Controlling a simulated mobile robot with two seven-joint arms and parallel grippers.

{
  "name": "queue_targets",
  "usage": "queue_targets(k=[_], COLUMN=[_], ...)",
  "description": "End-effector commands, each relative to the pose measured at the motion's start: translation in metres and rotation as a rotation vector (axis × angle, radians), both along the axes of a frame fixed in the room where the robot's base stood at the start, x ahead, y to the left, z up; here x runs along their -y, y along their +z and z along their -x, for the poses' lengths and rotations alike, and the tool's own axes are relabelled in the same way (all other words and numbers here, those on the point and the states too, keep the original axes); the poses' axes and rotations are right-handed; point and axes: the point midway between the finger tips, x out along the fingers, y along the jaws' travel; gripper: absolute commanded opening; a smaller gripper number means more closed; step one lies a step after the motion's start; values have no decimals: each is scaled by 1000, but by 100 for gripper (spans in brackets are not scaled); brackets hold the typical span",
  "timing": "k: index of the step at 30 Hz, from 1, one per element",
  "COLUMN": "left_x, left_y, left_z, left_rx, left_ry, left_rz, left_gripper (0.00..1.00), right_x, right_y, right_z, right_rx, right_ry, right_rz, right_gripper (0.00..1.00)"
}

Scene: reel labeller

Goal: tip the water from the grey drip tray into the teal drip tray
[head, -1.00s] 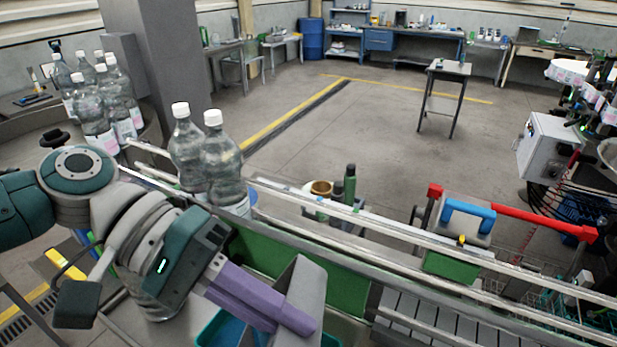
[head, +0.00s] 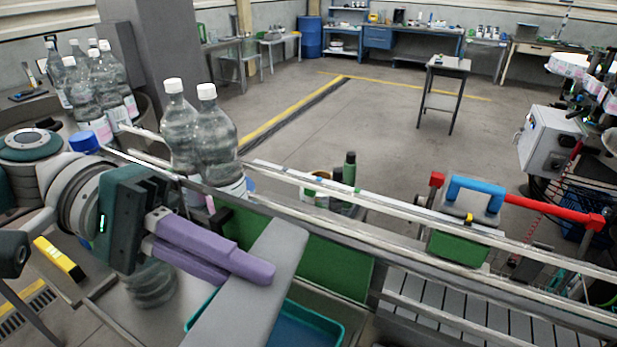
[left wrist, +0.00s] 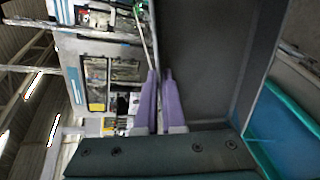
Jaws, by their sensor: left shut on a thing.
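The grey drip tray (head: 252,296) is held up in the air by my left gripper (head: 248,273), whose purple fingers are shut on its edge. The tray is steeply tilted, with a broad flat grey face towards the head camera. In the left wrist view the fingers (left wrist: 160,95) pinch its rim, and the grey tray (left wrist: 205,55) fills the upper middle. The teal drip tray (head: 335,322) lies below it, partly hidden behind the grey tray. The teal tray (left wrist: 278,108) also shows at the right of the left wrist view. I cannot make out any water stream.
Two large clear bottles (head: 218,140) stand behind my left wrist, by the metal conveyor rail (head: 430,260). More bottles (head: 95,95) stand at the left. A green panel (head: 335,268) is behind the trays. A red and blue handled frame (head: 475,188) stands to the right.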

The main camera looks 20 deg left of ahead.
Motion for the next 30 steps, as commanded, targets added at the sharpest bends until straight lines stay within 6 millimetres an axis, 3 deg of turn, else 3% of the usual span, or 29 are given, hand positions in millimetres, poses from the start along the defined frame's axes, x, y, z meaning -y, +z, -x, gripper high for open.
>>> queue_targets(k=[6,12,30], left_x=[0,-16,-17], left_y=[0,-5,2], left_z=[0,1,2], left_rx=[1,11,12], left_ry=[0,3,1], left_rz=[4,109,119], left_gripper=[0,0,0], right_x=[0,1,1], right_y=[0,-31,-27], right_z=[0,0,0], right_rx=[1,1,2], right_ry=[1,2,3], right_rz=[1,3,4], right_gripper=[57,57,57])
